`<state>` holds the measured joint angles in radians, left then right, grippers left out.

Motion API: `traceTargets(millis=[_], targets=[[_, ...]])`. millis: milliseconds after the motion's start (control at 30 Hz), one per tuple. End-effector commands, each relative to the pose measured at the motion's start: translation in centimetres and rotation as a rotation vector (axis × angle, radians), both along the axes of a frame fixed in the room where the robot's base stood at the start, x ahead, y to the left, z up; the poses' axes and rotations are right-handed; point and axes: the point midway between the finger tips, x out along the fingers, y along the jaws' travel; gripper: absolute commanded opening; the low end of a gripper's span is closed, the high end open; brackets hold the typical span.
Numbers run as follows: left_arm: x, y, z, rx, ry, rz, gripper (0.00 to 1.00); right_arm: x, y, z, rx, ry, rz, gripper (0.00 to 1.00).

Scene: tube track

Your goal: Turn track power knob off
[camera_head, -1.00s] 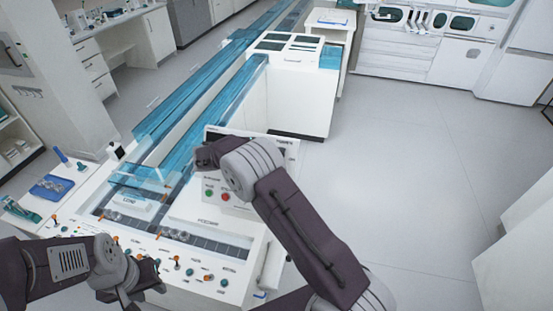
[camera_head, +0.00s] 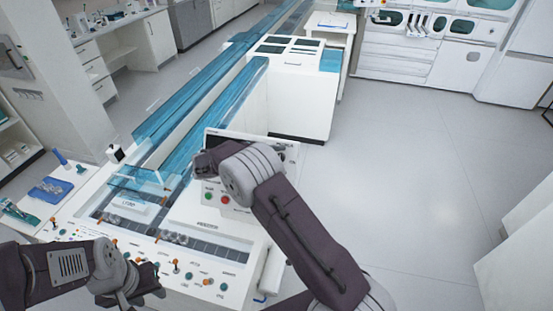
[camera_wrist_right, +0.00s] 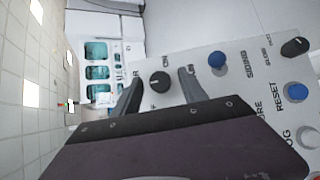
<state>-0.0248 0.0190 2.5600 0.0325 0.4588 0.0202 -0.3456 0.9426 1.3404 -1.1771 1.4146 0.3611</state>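A round black knob (camera_wrist_right: 159,82) with a small white mark sits on a pale panel in the right wrist view. The label ON is beside it, and another label, mostly hidden, shows an F. My right gripper (camera_wrist_right: 160,92) is open, one finger on each side of the knob; contact is not clear. In the head view my right gripper (camera_head: 205,163) is in front of the upright control box (camera_head: 290,150) and hides much of its face. My left gripper (camera_head: 150,282) is low at the left over the console's front; its finger gap is unclear.
Blue buttons (camera_wrist_right: 217,60) and another black knob (camera_wrist_right: 295,47) are on the same panel. Green (camera_head: 208,197) and red (camera_head: 225,199) buttons show below my right arm. Small knobs and switches line the console (camera_head: 185,213). The floor at right is clear.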

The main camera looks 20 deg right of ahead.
Motion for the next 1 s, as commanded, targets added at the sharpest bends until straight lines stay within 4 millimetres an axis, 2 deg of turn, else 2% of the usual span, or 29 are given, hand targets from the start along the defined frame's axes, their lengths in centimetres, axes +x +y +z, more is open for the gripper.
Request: traceTargets(millis=[167,233,500,600,733,1000], targets=[[0.0,0.0,-0.1,0.000,0.000,0.000,0.36,0.0,0.1,0.0,0.000,0.000,0.000,0.50],[0.0,0.0,-0.3,0.000,0.000,0.000,0.36,-0.1,0.8,0.2,0.000,-0.003,0.001,0.50],[0.0,0.0,-1.8,0.000,0.000,0.000,0.36,-1.1,6.0,2.3,0.002,-0.002,0.003,0.50],[0.0,0.0,-2.0,0.000,0.000,0.000,0.36,-1.4,7.4,2.9,0.001,-0.002,0.001,0.50],[0.0,0.0,-2.1,0.000,0.000,0.000,0.36,-1.6,8.2,3.4,0.000,0.000,0.001,0.50],[0.0,0.0,-2.0,0.000,0.000,0.000,0.36,-1.6,8.2,3.5,0.000,0.002,-0.001,0.50]])
